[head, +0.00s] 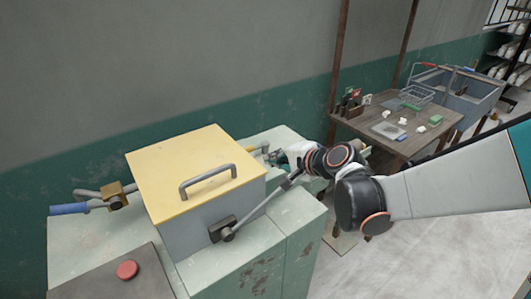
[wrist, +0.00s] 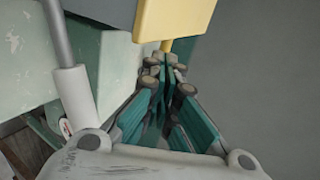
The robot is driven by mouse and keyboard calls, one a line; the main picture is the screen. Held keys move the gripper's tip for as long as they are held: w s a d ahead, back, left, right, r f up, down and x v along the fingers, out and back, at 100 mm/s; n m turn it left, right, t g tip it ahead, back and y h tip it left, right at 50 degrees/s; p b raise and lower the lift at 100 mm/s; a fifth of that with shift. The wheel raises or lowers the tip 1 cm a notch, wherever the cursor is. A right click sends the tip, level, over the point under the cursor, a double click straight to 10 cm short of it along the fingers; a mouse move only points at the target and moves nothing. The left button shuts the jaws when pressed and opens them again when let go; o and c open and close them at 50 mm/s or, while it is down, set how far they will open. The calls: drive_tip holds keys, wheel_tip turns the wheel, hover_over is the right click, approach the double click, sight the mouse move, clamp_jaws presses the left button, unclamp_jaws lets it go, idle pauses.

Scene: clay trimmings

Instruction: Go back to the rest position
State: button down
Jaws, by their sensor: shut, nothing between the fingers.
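My gripper (head: 273,157) is behind the right side of a box with a yellow lid (head: 192,165), its fingers partly hidden in the head view. In the wrist view my gripper (wrist: 163,65) has its teal fingers drawn together with nothing between them. The yellow part (wrist: 178,20) shows just beyond the fingertips; I cannot tell how far apart they are. My arm reaches in from the right of the head view.
A grey lever (head: 262,208) slants from the box front towards my wrist. A blue-handled lever (head: 70,208) is at left, a red button (head: 127,270) in front. The pale green cabinet (head: 265,262) bears the box. A worktable (head: 385,147) stands behind right; open floor lies right.

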drive_tip(key=s+d+n+g+h, duration=0.1)
drive_tip(key=s+d+n+h, duration=0.1)
drive_tip(key=s+d, duration=0.3)
drive_tip(key=s+d+n+g+h+b, duration=0.1)
drive_tip(key=s+d+n+h, duration=0.2)
drive_tip(key=s, duration=0.8)
drive_tip(key=s+d+n+g+h+b, duration=0.1)
drive_tip(key=s+d+n+h, duration=0.1)
drive_tip(key=s+d+n, duration=0.3)
drive_tip(key=s+d, duration=0.2)
drive_tip(key=s, duration=0.2)
drive_tip(key=shift+d+n+h, duration=0.25)
drive_tip(key=shift+n+h, duration=0.05)
